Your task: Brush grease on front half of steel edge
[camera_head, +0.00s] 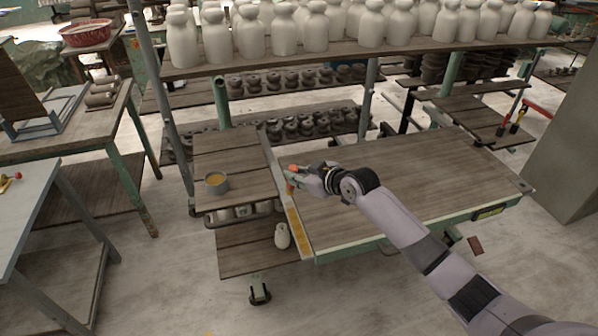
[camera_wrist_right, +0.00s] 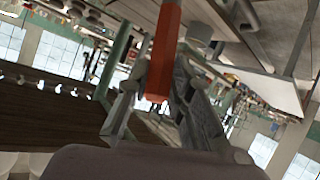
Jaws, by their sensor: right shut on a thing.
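The steel edge (camera_head: 273,157) is a narrow grey strip along the left side of the wooden table. Its front part carries a yellow-orange layer that looks like grease (camera_head: 294,222); the back part looks bare grey. My right gripper (camera_head: 297,177) is over the middle of the strip, shut on a brush with an orange-red handle. The brush handle (camera_wrist_right: 164,45) shows between the fingers in the right wrist view. The bristles are mostly hidden, so I cannot tell whether they touch the strip.
The wooden tabletop (camera_head: 420,175) right of the strip is clear apart from my arm above it. A small white bottle (camera_head: 282,236) stands on the low shelf (camera_head: 240,255). A rack (camera_head: 330,55) with several white bottles stands behind.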

